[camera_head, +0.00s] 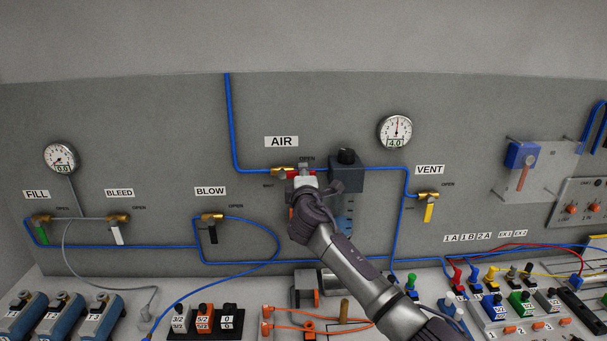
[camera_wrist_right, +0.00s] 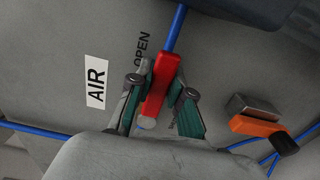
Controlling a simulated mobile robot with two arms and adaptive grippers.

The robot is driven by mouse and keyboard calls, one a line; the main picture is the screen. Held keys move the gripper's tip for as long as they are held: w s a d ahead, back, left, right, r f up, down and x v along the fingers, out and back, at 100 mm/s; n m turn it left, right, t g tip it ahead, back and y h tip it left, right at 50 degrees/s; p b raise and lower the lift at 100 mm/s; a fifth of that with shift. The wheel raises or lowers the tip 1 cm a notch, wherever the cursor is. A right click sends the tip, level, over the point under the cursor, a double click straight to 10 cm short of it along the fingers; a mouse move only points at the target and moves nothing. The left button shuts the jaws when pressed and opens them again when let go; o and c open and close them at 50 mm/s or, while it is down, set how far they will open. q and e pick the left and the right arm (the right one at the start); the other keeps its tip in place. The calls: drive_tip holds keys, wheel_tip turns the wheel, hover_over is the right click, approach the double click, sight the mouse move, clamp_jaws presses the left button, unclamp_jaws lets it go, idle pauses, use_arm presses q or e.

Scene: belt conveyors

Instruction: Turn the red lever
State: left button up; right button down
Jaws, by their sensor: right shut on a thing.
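The red lever (camera_head: 299,173) is on the brass valve (camera_head: 281,171) under the AIR label, in the blue line on the grey panel. In the head view it lies roughly level along the pipe, partly covered by my right gripper (camera_head: 302,181). In the right wrist view the red lever (camera_wrist_right: 160,82) sits between the two green-padded fingers of my right gripper (camera_wrist_right: 162,100), in line with the blue pipe, near the word OPEN. The right gripper is shut on the lever. My left gripper is not in view.
A dark regulator block (camera_head: 347,178) stands just right of the lever. Gauges (camera_head: 395,132) and other valves with green, white, black and yellow (camera_head: 428,213) levers are on the panel. Several fittings and switch boxes (camera_head: 205,320) crowd the bench below.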

idle(0.3)
drive_tip(key=c, duration=1)
unclamp_jaws()
drive_tip(key=shift+c, duration=0.2)
drive_tip(key=s, duration=1.2)
